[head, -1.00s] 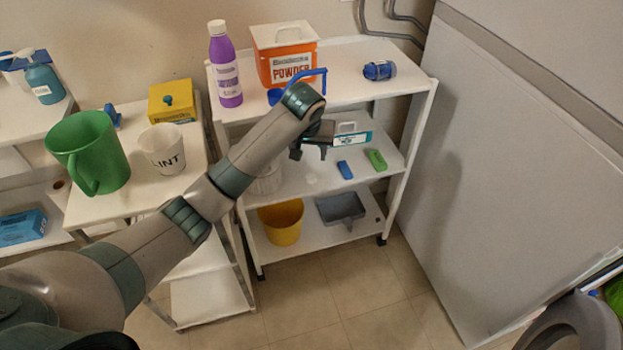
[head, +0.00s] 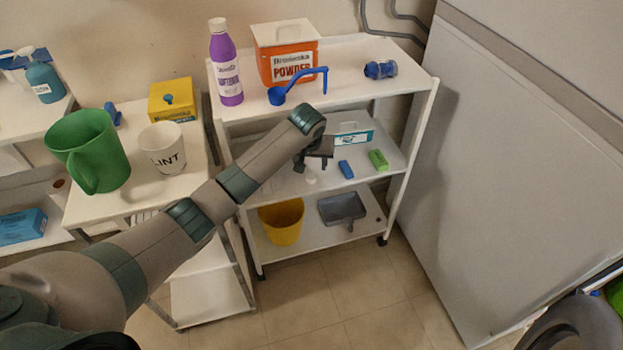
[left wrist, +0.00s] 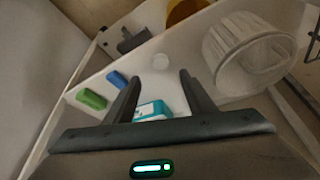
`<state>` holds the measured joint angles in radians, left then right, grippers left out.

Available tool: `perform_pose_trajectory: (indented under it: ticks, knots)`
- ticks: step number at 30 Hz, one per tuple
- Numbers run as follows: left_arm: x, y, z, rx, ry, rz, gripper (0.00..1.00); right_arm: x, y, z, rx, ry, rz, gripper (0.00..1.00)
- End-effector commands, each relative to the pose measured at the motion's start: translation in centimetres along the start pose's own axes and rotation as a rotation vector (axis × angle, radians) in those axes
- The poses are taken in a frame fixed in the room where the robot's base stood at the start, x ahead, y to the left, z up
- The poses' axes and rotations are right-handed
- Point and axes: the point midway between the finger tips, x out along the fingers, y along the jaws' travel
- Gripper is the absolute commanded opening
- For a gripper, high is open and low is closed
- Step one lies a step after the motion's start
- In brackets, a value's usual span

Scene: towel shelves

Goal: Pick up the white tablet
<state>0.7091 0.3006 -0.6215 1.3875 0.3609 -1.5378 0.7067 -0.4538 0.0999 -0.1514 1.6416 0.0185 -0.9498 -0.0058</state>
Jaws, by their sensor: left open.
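The white tablet is a small pale round disc on the white middle shelf. It shows in the left wrist view (left wrist: 160,61) just beyond the fingertips, and faintly in the head view (head: 311,179) below my gripper. My left gripper (left wrist: 157,78) is open and empty, its two dark fingers pointing toward the disc without touching it. In the head view the left gripper (head: 314,162) hangs above the middle shelf, under the level of the top shelf. My right gripper is not in view.
Near the tablet are a blue block (left wrist: 116,79), a green block (left wrist: 91,99), a white-and-teal box (left wrist: 152,109) and a white ribbed basket (left wrist: 246,55). The top shelf (head: 345,75) above holds a blue scoop (head: 280,95) and an orange powder box (head: 288,55).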

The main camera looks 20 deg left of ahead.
Motion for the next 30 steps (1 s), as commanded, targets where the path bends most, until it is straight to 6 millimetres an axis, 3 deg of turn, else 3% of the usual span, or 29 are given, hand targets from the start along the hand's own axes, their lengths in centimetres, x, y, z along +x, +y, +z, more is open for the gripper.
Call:
perform_pose_trajectory:
  ticks: [6,23,30]
  knots:
    - [3.1,0.0,0.0,-0.001,-0.001,-0.001,0.50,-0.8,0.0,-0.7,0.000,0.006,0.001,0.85]
    - [4.2,0.0,0.1,0.000,0.000,0.000,0.50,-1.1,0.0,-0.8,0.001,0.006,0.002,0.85]
    - [6.8,-0.2,0.5,0.000,-0.001,-0.002,0.50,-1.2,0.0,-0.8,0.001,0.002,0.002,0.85]
